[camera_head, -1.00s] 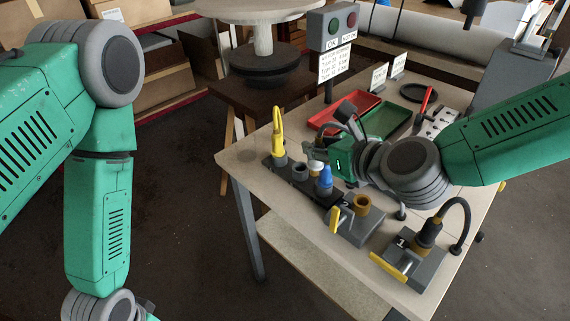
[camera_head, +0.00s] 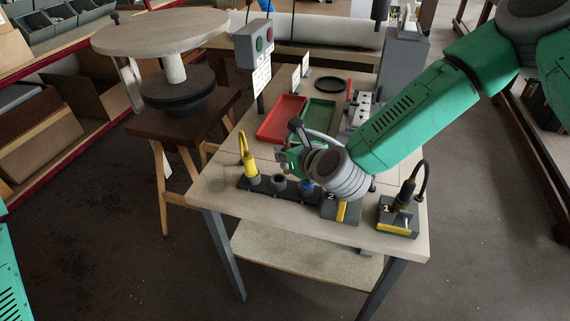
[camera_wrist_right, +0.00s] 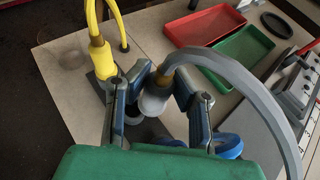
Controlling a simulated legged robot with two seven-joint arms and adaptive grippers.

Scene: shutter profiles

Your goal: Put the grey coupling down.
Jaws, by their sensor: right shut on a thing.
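My right gripper (camera_wrist_right: 158,100) is shut on the grey coupling (camera_wrist_right: 153,102), which has a brass neck and a grey hose (camera_wrist_right: 235,72) arching off to the right. In the head view, the right gripper (camera_head: 288,161) is over the dark rack (camera_head: 246,183) near the table's front edge. The coupling is roughly upright; I cannot tell whether its lower end touches the rack. The yellow coupling (camera_head: 249,167) stands at the rack's left end, and it also shows in the wrist view (camera_wrist_right: 102,60). A blue part (camera_head: 306,186) is to the right. My left gripper is out of view.
A red tray (camera_head: 281,120) and a green tray (camera_head: 318,115) lie behind the rack. Block 2 (camera_head: 341,211) and block 1 (camera_head: 399,217), holding a black coupling (camera_head: 405,192), stand to the right. The table's front left corner is bare.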

